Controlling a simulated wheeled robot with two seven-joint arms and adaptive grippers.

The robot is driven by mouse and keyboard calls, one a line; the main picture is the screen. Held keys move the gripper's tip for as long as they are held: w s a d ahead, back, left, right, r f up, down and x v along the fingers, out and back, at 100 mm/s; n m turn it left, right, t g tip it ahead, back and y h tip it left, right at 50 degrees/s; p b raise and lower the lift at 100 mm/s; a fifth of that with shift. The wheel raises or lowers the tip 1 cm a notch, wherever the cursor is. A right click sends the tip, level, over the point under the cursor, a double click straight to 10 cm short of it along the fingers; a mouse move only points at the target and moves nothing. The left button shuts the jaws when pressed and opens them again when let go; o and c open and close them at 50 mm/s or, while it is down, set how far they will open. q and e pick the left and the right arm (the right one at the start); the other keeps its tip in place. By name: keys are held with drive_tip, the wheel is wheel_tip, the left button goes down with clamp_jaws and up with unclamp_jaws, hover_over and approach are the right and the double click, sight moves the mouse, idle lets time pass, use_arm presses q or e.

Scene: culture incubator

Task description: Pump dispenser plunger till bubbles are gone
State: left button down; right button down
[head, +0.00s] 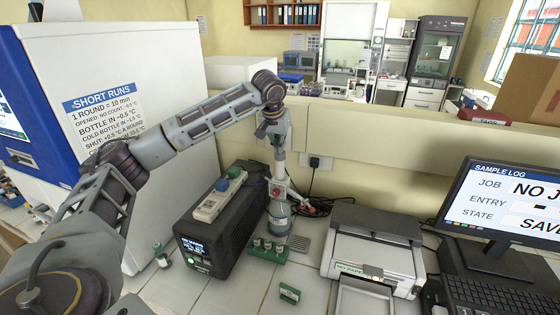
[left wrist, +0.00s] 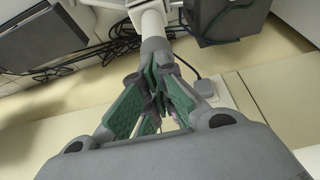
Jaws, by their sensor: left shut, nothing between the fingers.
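The dispenser stands on the bench in the head view, with a clear bottle (head: 279,219), a white and red head (head: 278,188) and a pale upright plunger (head: 279,160) above. My left gripper (head: 275,134) is at the plunger's top, with its fingers shut and nothing between them. In the left wrist view the green-padded fingers of my left gripper (left wrist: 157,92) are together just at the grey cap of the plunger (left wrist: 154,46). I cannot tell whether they touch it. Any bubbles are too small to see. My right gripper is not in view.
A black box unit (head: 218,236) stands close left of the dispenser. A green rack with small vials (head: 267,251) sits in front of it. A printer (head: 372,252) and a monitor (head: 508,207) are to the right. A white incubator (head: 125,110) stands at left.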

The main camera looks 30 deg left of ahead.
use_arm(q)
drive_tip(key=shift+r+p, duration=1.2)
drive_tip(key=shift+r, duration=0.3)
drive_tip(key=shift+r, duration=0.15)
drive_tip(key=shift+r+p, duration=0.65)
drive_tip(key=shift+r, duration=2.25)
drive_tip(key=shift+f, duration=0.1)
